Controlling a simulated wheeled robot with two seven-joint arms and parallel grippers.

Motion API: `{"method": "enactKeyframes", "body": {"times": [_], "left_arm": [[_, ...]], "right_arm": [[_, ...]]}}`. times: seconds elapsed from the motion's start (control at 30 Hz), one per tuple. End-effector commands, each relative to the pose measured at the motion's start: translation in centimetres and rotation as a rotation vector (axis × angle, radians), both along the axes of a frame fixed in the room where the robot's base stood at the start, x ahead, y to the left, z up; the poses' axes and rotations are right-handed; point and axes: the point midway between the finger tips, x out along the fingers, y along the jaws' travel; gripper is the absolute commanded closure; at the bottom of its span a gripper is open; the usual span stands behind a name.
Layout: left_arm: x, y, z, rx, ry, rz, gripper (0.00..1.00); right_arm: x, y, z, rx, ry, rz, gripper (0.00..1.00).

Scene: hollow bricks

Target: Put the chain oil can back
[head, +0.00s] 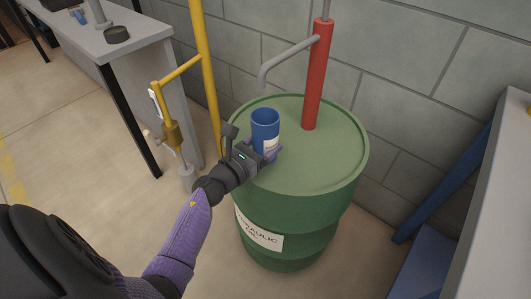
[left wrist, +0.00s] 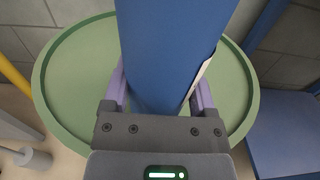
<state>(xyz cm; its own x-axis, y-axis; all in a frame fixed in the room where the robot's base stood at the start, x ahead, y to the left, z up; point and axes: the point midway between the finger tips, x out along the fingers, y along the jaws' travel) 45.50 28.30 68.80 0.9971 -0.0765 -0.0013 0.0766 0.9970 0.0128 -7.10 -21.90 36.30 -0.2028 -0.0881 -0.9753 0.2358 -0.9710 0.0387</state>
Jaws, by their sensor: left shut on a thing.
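The blue can (head: 265,124) with a pale label is upright at the green drum's lid. My left gripper (head: 262,150) is shut around its lower part, a finger on each side. In the left wrist view the blue can (left wrist: 172,50) fills the middle between my left gripper's fingers (left wrist: 160,95). The green drum (head: 330,160) carries a white label. I cannot tell whether the can's base touches the lid. The can's label text is not readable. My right gripper is not in view.
A red pump (head: 319,75) with a grey spout rises from the drum's back. A yellow post (head: 205,70) stands left of the drum. A grey bench (head: 110,40) is at upper left, a blue-framed table (head: 490,200) at right. The lid's right side is clear.

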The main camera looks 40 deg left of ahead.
Motion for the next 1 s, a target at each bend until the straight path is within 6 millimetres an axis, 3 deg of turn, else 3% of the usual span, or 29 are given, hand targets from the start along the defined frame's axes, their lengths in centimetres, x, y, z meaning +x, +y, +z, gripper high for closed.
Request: {"method": "enactKeyframes", "body": {"times": [0.03,0.1,0.2,0.53,0.57,0.6,0.7,1.0], "left_arm": [[0.7,-0.1,0.0,0.0,-0.002,-0.001,1.0],[0.5,-0.1,-2.3,-0.003,0.005,0.0,1.0],[0.5,-0.1,-4.1,-0.003,0.005,-0.001,1.0],[0.4,-0.1,-3.9,0.0,0.0,-0.002,1.0],[0.4,-0.1,-3.9,0.0,0.0,-0.002,0.24],[0.4,-0.1,-3.8,0.0,0.0,-0.002,0.16],[0.4,-0.1,-3.8,-0.001,-0.001,-0.002,0.0],[0.1,0.0,-3.2,-0.001,-0.001,-0.001,0.0]], "right_arm": [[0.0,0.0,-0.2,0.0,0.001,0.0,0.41],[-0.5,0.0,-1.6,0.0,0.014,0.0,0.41],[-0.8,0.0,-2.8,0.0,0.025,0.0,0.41],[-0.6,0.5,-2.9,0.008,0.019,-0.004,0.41],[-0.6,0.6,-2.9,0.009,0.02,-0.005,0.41],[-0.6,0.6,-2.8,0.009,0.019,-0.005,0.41],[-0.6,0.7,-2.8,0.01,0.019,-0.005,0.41],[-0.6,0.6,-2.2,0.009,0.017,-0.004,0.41]]}}
